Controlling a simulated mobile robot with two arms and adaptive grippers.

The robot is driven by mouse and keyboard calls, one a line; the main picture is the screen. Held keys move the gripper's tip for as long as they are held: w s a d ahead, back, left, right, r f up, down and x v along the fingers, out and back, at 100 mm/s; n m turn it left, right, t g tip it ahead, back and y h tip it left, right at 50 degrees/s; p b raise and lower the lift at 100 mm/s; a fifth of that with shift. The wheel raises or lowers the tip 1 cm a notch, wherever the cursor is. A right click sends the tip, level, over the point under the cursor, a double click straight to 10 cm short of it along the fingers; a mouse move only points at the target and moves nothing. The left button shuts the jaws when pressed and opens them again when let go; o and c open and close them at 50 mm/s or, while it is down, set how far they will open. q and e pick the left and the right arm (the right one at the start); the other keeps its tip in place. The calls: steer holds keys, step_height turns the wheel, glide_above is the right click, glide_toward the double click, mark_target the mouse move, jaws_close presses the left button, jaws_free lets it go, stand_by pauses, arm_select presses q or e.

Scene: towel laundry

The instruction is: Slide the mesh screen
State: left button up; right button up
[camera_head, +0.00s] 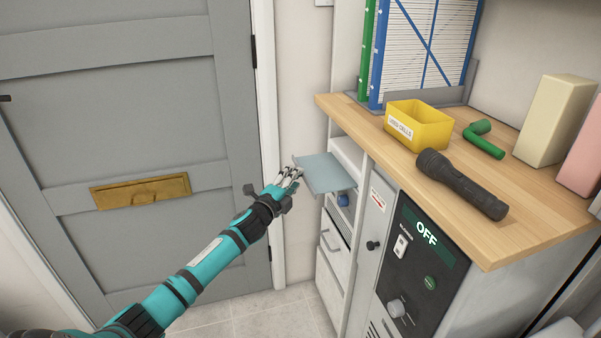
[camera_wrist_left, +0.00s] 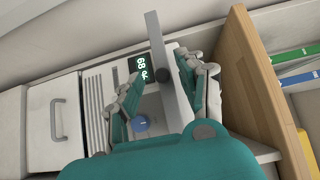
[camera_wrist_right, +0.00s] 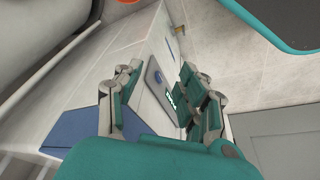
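A thin pale blue-grey panel (camera_head: 325,174), which looks like the mesh screen, sticks out level from the white cabinet below the wooden counter. No mesh pattern can be made out. My left gripper (camera_head: 297,173) is at the panel's outer left edge. In the left wrist view the panel (camera_wrist_left: 168,45) is seen nearly edge-on between my left fingers (camera_wrist_left: 168,92). These fingers stand apart, with a visible gap on the panel's left side; contact cannot be told. My right gripper (camera_wrist_right: 155,100) is open and empty, outside the head view.
The wooden counter (camera_head: 480,230) overhangs the panel on the right. It bears a yellow bin (camera_head: 418,124), a black flashlight (camera_head: 460,184) and a green tool (camera_head: 484,142). A blue knob (camera_head: 343,200) sits below the panel. A grey door (camera_head: 110,110) stands to the left.

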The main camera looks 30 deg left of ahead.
arm_select(q)
steer(key=shift+w+r, duration=0.1)
steer(key=shift+w, duration=0.3)
jaws_close()
